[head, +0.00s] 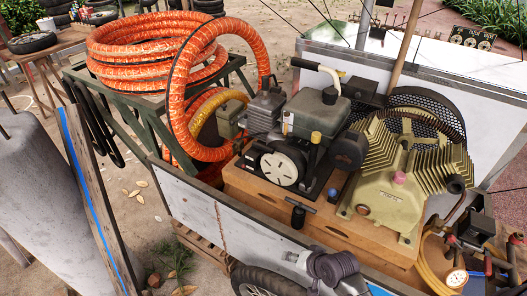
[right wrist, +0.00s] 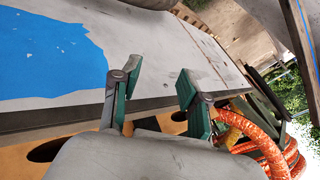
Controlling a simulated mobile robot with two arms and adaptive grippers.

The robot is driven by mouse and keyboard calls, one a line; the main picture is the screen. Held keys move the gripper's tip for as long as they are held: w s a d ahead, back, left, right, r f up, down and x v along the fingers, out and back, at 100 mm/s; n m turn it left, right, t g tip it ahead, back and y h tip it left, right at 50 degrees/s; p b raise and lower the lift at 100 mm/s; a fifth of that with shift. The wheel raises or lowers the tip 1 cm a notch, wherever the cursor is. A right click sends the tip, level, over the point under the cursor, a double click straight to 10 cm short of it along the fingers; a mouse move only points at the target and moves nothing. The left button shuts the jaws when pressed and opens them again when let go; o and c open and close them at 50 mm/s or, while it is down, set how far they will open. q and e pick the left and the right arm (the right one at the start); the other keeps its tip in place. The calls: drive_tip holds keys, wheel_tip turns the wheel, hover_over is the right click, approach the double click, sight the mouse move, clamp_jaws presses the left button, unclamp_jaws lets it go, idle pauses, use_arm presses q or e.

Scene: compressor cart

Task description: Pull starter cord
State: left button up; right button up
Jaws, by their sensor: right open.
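The engine (head: 318,118) stands on the wooden deck of the cart, with a round pale slotted cover (head: 283,168) on its near side. A small dark T-shaped handle (head: 298,212) shows below the cover, near the deck's front edge; I cannot make out a cord on it. My right gripper (head: 302,270) is at the near side panel, below and apart from the handle. In the right wrist view its green-padded fingers (right wrist: 158,92) are spread wide with nothing between them. The handle cannot be made out in that view. My left gripper is not in view.
The cart's side panel (head: 190,202) runs in front of the deck, with a tyre (head: 265,282) below. A finned compressor (head: 385,175) stands right of the engine. Coiled orange hose (head: 135,50) lies on a stand at the left. A gauge (head: 457,278) is at the lower right.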

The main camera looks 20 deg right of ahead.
drive_tip(key=w+d+r+m+t+y, duration=0.15)
drive_tip(key=w+r+m+t, duration=0.35)
drive_tip(key=w+r, duration=0.5)
drive_tip(key=m+t+y, duration=0.2)
drive_tip(key=m+t, duration=0.1)
drive_tip(key=m, duration=0.5)
approach(264, 148)
drive_tip(key=shift+h, duration=0.25)
drive_tip(key=x, duration=1.1)
drive_tip(key=shift+d+f, duration=0.15)
drive_tip(key=shift+f, duration=0.15)
clamp_jaws()
